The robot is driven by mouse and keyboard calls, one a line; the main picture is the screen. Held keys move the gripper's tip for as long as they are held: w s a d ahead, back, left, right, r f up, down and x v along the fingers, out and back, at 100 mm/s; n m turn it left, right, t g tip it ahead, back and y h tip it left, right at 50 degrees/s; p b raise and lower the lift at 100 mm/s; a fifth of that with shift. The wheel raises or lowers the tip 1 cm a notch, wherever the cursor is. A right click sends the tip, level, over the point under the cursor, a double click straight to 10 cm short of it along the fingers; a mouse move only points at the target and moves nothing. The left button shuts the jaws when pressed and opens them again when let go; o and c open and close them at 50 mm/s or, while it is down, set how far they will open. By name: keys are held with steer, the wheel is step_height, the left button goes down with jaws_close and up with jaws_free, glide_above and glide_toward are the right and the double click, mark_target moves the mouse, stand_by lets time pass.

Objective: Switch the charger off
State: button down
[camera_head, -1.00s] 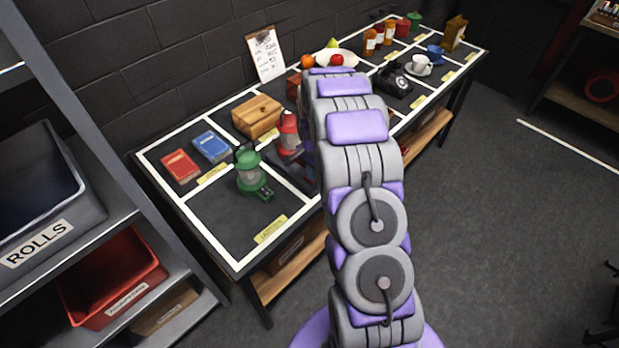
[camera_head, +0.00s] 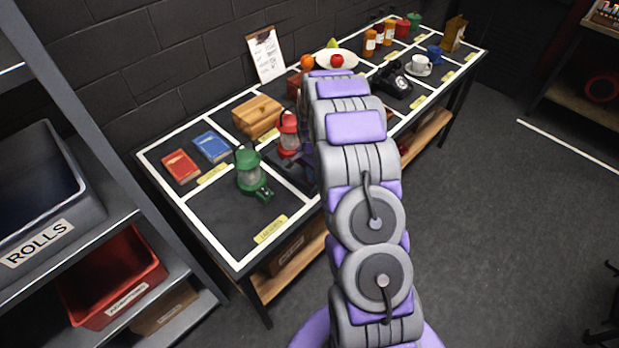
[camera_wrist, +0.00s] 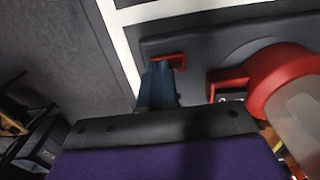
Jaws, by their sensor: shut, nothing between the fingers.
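The charger shows in the wrist view as a dark flat base (camera_wrist: 205,48) with a raised round area. A small red switch (camera_wrist: 180,56) sits near its left end; which way it is set I cannot tell. My gripper (camera_wrist: 163,70) is shut and empty, its blue-grey fingertips right at the switch and partly covering it. Whether they touch it I cannot tell. A red lantern (camera_head: 289,132) stands on the charger; its red base also fills the right of the wrist view (camera_wrist: 275,75). In the head view my arm hides the gripper and most of the charger.
A wooden box (camera_head: 257,115), a blue book (camera_head: 211,146) and a red book (camera_head: 181,166) lie farther left. A black telephone (camera_head: 393,80) stands beyond my arm. The table's front left cell is mostly bare.

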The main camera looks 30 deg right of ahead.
steer(key=shift+r+p, duration=1.1)
steer(key=shift+r, duration=2.3)
steer(key=s+a+r+n, duration=0.3)
steer(key=s+a+r, duration=0.2)
steer(key=s+r, duration=0.35)
steer(key=s+a+r+n, duration=0.4)
steer(key=s+a+r, duration=0.2)
steer(key=s+r, duration=0.25)
steer(key=s+a+r+n, duration=0.1)
steer(key=s+n, duration=0.1)
steer(key=s, duration=0.5)
steer(key=s+a+r+n+g, duration=0.1)
steer(key=s+a+r+n, duration=0.1)
steer(key=s, duration=0.6)
steer(key=s+a+r+n, duration=0.2)
steer(key=s+n, duration=0.1)
steer(key=s, duration=0.5)
steer(key=shift+a+g, duration=0.25)
steer(key=shift+g, duration=0.15)
